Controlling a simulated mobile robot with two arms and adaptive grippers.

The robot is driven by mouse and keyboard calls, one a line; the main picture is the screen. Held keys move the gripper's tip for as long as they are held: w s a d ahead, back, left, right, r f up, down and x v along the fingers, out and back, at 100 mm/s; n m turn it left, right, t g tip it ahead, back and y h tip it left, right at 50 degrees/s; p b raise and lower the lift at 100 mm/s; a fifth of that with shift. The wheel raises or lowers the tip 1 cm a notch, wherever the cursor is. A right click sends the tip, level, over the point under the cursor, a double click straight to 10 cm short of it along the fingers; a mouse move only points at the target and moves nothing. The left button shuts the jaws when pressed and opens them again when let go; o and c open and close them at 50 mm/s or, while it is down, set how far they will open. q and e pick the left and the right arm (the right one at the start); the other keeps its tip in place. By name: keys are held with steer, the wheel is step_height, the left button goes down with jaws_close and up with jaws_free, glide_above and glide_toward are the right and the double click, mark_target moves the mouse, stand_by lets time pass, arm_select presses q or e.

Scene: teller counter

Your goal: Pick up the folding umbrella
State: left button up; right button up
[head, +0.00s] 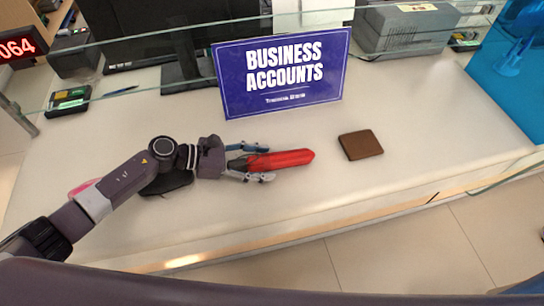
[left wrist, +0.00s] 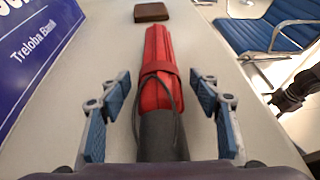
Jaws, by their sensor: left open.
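The folding umbrella (head: 285,159) is red with a dark handle and lies on the pale counter. In the left wrist view the umbrella (left wrist: 158,75) points away from me, with a red strap and a thin dark wrist cord. My left gripper (head: 262,164) is open, with its fingers on either side of the umbrella's handle end. In the left wrist view both blue-padded fingers of the left gripper (left wrist: 160,110) stand apart from the umbrella, with gaps on both sides. The near end of the handle is hidden by the gripper's body.
A brown wallet (head: 361,145) lies right of the umbrella. A blue "Business Accounts" sign (head: 281,75) stands behind it. A glass screen edge, a grey machine (head: 405,30) and a small card device (head: 68,101) are farther back. The counter's front right is clear.

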arm_select(q)
steer(key=shift+w+d+f, duration=0.2)
steer(key=shift+d+f, duration=0.1)
steer(key=shift+d, duration=0.35)
steer(key=shift+c, duration=0.6)
steer(key=c, duration=1.3)
steer(key=shift+c, duration=0.5)
steer(key=shift+r, duration=0.15)
